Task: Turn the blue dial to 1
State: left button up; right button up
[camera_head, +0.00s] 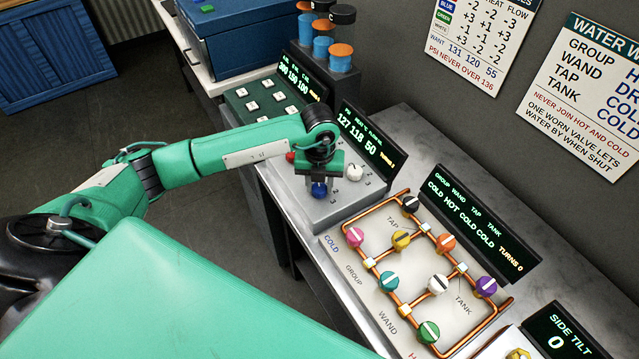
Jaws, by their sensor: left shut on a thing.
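The blue dial (319,190) sits on a grey dial panel (335,210) on the counter. My left gripper (319,181) points down over the blue dial and is shut on it. The fingers hide part of the dial, and I cannot read its setting. A red dial (291,157) and a white dial (354,172) are on the same panel, beside the gripper. The display (366,145) behind the panel shows 127, 118, 50 and a turns line that is small to read. My right gripper is not in view.
A valve board (375,245) with copper pipes and several coloured knobs lies to the right. A green button panel (262,100) stands to the left, with capped cylinders (340,57) behind. Wall charts (585,100) hang behind. A side tilt display (565,335) is at lower right.

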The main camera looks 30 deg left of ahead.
aim_at(320, 187)
pick_arm(q)
jog(key=m+b, duration=0.6)
jog(key=b, duration=0.2)
jog(key=shift+f, duration=0.2)
jog(key=shift+r+m+b, duration=0.25)
jog(key=shift+m+b, duration=0.95)
jog(key=shift+b, duration=0.05)
jog(key=o, duration=1)
jog(key=shift+d, duration=0.1)
jog(key=shift+r+b, duration=1.2)
jog(key=shift+r, duration=5.7)
